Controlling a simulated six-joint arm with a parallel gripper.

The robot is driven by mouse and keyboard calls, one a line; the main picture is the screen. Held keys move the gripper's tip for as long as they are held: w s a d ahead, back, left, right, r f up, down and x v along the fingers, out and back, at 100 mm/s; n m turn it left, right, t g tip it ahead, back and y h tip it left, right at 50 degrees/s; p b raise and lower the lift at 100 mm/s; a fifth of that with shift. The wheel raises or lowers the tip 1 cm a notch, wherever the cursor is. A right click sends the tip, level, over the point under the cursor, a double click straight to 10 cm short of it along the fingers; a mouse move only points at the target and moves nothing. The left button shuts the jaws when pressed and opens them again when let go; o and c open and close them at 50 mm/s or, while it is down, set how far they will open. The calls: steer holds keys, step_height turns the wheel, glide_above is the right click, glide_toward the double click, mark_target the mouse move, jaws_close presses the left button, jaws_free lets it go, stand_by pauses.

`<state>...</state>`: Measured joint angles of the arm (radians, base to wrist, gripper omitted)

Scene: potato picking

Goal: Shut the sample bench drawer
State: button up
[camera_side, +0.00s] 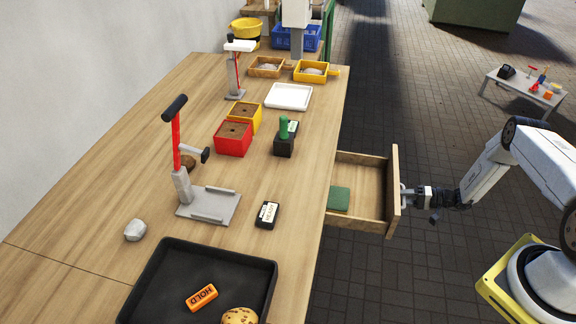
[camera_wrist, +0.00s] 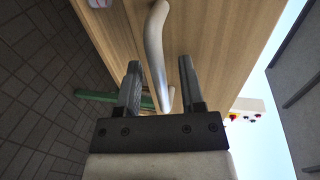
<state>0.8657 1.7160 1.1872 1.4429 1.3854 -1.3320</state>
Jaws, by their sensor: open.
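The sample bench drawer (camera_side: 362,187) stands pulled out from the right side of the wooden bench (camera_side: 300,190), with a green item (camera_side: 339,199) lying inside it. Its front panel (camera_side: 393,190) carries a pale curved handle, which shows large in the wrist view (camera_wrist: 155,45). My gripper (camera_side: 411,194) is at the outer face of the front panel, by the handle. In the wrist view my gripper (camera_wrist: 160,70) has its two fingers apart, with the handle's lower end between or just beyond them. I cannot tell whether a finger touches the handle.
On the bench are a black tray (camera_side: 157,268) with an orange block and a potato, a red-handled press (camera_side: 178,150), red and yellow boxes, a white tray (camera_side: 289,96) and a grey stone (camera_side: 135,230). The floor right of the drawer is clear apart from my arm.

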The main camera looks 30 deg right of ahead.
jaws_close()
stand_by(1.4)
